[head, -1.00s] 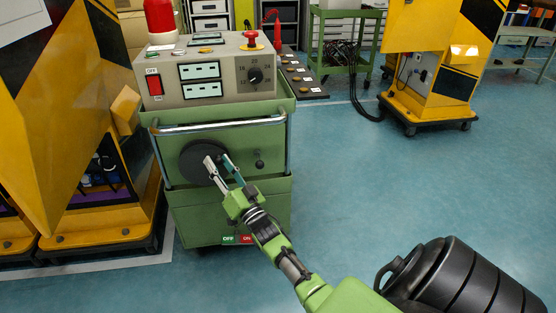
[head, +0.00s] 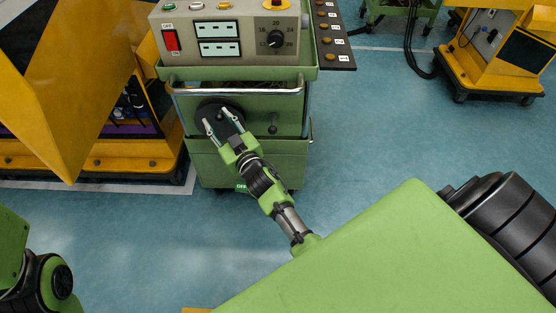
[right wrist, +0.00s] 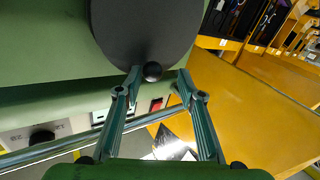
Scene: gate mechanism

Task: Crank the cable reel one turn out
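The cable reel is a black disc (head: 208,108) on the front of the green cart (head: 270,154). In the right wrist view the disc (right wrist: 145,32) fills the top middle, with a round black crank knob (right wrist: 152,71) near its lower edge. My right gripper (head: 218,117) reaches the reel face. In the right wrist view its fingers (right wrist: 159,76) are apart on either side of the knob, with visible gaps, so it is open around the knob. Part of my left arm shows at the lower left of the head view; its gripper is out of sight.
A chrome rail (head: 236,91) runs across the cart above the reel. A small black lever (head: 273,124) sits to its right. The control box (head: 230,45) with a red switch stands on top. A yellow machine (head: 75,85) stands close on the left.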

